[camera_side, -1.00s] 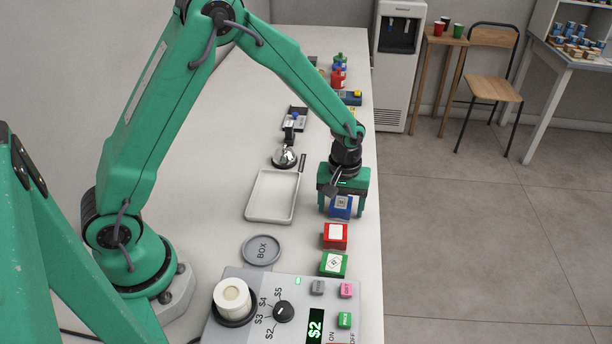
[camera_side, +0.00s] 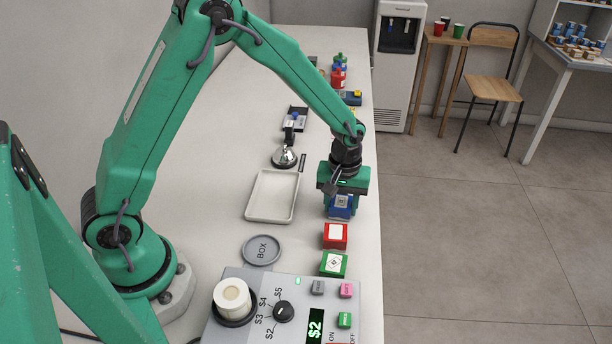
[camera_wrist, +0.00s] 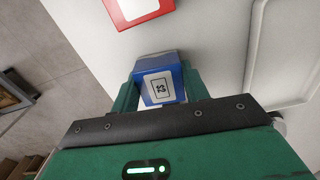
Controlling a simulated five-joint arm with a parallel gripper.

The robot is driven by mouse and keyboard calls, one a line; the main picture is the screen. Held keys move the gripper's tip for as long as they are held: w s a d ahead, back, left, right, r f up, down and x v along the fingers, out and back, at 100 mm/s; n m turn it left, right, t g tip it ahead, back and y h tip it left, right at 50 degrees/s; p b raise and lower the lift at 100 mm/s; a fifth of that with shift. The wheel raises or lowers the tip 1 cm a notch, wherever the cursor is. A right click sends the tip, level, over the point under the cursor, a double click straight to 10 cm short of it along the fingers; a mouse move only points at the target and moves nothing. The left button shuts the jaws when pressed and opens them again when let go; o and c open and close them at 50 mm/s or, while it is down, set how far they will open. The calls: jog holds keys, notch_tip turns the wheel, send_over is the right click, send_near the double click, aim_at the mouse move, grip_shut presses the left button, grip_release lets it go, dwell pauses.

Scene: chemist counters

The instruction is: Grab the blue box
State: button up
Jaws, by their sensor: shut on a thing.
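The blue box (camera_side: 341,207) has a pale label and sits at the right side of the counter, under my gripper (camera_side: 341,203). My gripper is shut on the box. The box appears to be at or very near counter height; I cannot tell if it is clear of the surface.
A red box (camera_side: 335,236) and a green box (camera_side: 334,264) lie in a row nearer the camera. A control panel (camera_side: 250,281) is in front. The counter edge is close on the right.

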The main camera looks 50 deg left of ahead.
aim_at(341, 206)
jog(key=shift+r, duration=0.65)
jog(key=r, duration=0.3)
jog(key=shift+s+d, duration=0.3)
jog(key=shift+d, duration=0.1)
jog(key=s+d+r, duration=0.6)
jog(key=s+d, duration=0.1)
jog(key=d, duration=0.1)
jog(key=shift+r, duration=0.2)
